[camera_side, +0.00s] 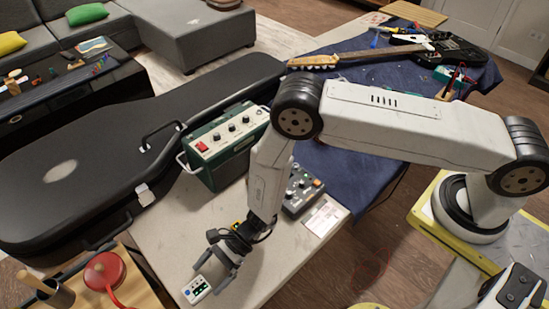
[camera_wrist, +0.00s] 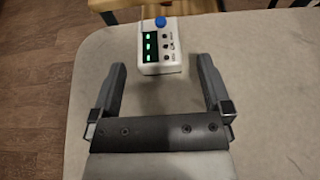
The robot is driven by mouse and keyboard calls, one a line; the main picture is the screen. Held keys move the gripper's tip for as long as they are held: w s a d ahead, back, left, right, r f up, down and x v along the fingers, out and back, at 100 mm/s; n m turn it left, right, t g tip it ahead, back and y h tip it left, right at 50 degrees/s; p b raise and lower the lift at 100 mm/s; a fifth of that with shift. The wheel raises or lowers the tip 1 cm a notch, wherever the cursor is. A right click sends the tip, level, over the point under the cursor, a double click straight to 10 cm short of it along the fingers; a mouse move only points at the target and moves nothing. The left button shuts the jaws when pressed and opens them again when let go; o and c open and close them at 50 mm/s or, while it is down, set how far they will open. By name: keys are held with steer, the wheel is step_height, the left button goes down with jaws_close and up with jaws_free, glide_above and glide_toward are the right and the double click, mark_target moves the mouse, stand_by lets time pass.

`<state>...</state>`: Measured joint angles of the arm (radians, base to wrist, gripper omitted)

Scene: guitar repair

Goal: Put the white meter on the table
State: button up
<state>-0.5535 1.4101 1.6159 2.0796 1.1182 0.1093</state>
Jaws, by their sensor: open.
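The white meter (camera_side: 196,290) is a small white box on the near end of the pale table (camera_side: 260,285). In the wrist view the meter (camera_wrist: 163,46) shows green lit marks, a blue knob and small dark sockets. It rests on the tabletop near the table's edge. My gripper (camera_side: 218,262) is open just above the table, close to the meter. In the wrist view the fingers of my gripper (camera_wrist: 162,78) are spread with nothing between them, and the meter lies just beyond the fingertips, about centred.
A green amplifier (camera_side: 225,145) and a dark control box (camera_side: 302,190) stand on the table behind my gripper. A black guitar case (camera_side: 60,170) lies to the left. A red round item (camera_side: 104,270) is on a wooden surface at lower left. Bare tabletop surrounds the meter.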

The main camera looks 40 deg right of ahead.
steer(key=r, duration=0.1)
steer(key=d+r, duration=0.1)
steer(key=r, duration=0.3)
steer(key=shift+d, duration=0.25)
steer(key=shift+r, duration=1.35)
steer(key=s+d+r+n+t+h, duration=0.1)
steer(key=d+r+n+h, duration=0.3)
steer(key=d, duration=0.7)
steer(key=s+d+r+n+h, duration=0.2)
steer(key=d+r+n+h, duration=0.3)
steer(key=d+r+n, duration=0.3)
steer(key=s+d+r+n+t+h, duration=0.1)
steer(key=d+r+n+h, duration=0.3)
steer(key=d, duration=1.2)
steer(key=shift+s+r+n+t, duration=0.3)
steer(key=shift+r+n, duration=0.7)
